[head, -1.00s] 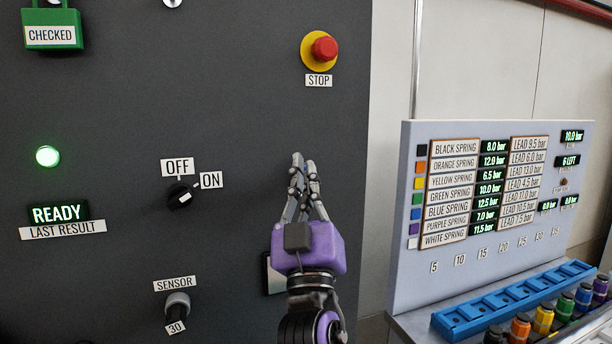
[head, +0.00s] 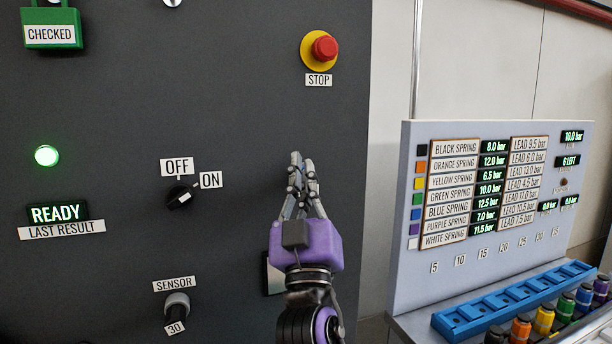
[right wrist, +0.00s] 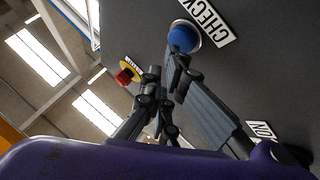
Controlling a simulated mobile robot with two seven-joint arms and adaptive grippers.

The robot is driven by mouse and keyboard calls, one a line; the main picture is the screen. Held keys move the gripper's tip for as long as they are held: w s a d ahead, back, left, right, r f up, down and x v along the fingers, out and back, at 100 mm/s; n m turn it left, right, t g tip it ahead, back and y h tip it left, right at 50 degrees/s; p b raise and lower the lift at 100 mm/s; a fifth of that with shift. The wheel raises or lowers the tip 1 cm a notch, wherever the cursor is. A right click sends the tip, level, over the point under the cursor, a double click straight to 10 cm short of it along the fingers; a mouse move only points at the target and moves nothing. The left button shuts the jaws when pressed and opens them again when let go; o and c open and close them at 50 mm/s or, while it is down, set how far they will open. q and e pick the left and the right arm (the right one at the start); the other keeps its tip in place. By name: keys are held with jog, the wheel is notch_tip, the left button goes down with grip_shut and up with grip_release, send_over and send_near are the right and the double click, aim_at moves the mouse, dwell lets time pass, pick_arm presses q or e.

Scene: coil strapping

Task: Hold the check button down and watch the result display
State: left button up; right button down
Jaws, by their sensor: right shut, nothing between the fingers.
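The result display (head: 60,214) reads READY in the left of the head view, above a LAST RESULT label (head: 61,230). The blue check button (right wrist: 183,38) shows in the right wrist view beside its CHECK label (right wrist: 206,20). It is hidden behind my right gripper in the head view. My right gripper (head: 302,163) is shut and empty, its fingers pointing up in front of the dark panel. In the right wrist view its fingertips (right wrist: 163,68) are close to the button's edge; I cannot tell whether they touch it. My left gripper is not in view.
A red STOP button (head: 324,48) is above my right gripper. An OFF/ON switch (head: 183,195) and a sensor knob (head: 177,304) are to its left. A lit green lamp (head: 47,156) is above the display. A spring chart board (head: 480,270) stands at right.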

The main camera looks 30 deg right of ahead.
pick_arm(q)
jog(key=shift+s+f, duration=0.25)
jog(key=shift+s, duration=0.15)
pick_arm(e)
jog(key=shift+w, duration=0.2)
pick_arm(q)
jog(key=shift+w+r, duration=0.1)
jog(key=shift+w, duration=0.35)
pick_arm(e)
jog(key=shift+w+d, duration=0.1)
jog(key=shift+w, duration=0.2)
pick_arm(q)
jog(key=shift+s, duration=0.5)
pick_arm(e)
jog(key=shift+s, duration=0.1)
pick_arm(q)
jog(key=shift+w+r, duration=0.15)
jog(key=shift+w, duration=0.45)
pick_arm(e)
jog(key=shift+s+a, duration=0.2)
jog(key=shift+s, duration=0.6)
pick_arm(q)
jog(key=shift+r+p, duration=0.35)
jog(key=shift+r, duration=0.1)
pick_arm(e)
jog(key=s, duration=0.2)
jog(key=s+a, duration=0.1)
jog(key=s, duration=0.2)
jog(key=shift+a, duration=0.1)
